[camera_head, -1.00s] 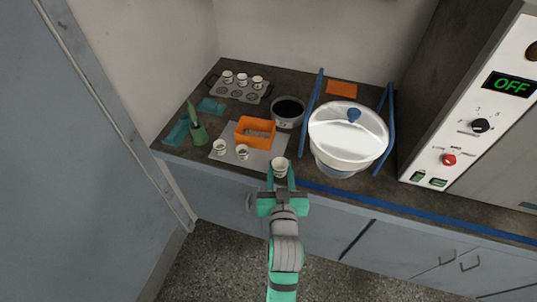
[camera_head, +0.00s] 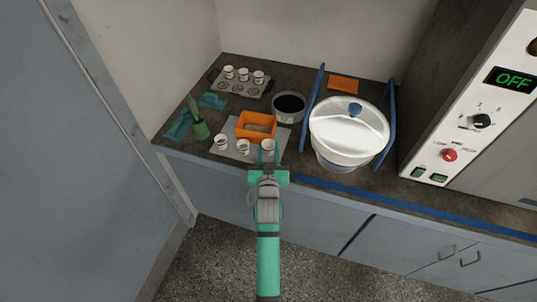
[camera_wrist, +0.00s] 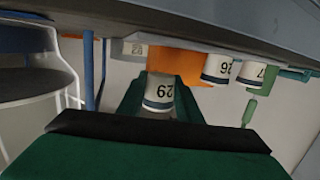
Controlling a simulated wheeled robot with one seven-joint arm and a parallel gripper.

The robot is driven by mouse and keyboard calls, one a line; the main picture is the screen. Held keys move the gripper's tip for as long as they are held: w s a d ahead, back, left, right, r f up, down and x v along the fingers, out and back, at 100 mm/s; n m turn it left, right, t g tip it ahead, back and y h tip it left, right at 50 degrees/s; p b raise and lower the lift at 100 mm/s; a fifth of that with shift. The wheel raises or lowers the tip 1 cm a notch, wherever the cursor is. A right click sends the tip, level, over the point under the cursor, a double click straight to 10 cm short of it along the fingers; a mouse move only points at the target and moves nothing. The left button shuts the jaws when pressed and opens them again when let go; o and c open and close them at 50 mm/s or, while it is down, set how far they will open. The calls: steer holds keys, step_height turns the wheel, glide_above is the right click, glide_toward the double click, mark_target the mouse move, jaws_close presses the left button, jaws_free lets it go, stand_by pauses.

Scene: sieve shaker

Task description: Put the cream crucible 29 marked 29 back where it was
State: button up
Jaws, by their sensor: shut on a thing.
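My gripper (camera_head: 268,156) is shut on cream crucible 29 (camera_head: 268,146). In the wrist view, which looks upside down, crucible 29 (camera_wrist: 159,92) sits between the green fingers with its number showing. In the head view it is at the right front of the grey mat (camera_head: 272,160); I cannot tell whether it touches the mat. Two similar crucibles stand to its left, one near (camera_head: 243,147) and one farther left (camera_head: 220,142). In the wrist view one reads 26 (camera_wrist: 217,70); the other's number (camera_wrist: 251,73) is partly cut off.
An orange box (camera_head: 242,131) stands just behind on the mat. A holed rack (camera_head: 226,87) at the back left holds several crucibles in its rear row. A dark-filled pan (camera_head: 289,107) and a white lidded vessel (camera_head: 348,130) between blue rails stand to the right.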

mark_target(268, 157)
steer(key=shift+w+a+f, duration=0.1)
steer(key=shift+w+f, duration=0.2)
steer(key=shift+f, duration=1.5)
steer(key=shift+f, duration=0.15)
steer(key=o, duration=1.1)
steer(key=shift+c, duration=0.2)
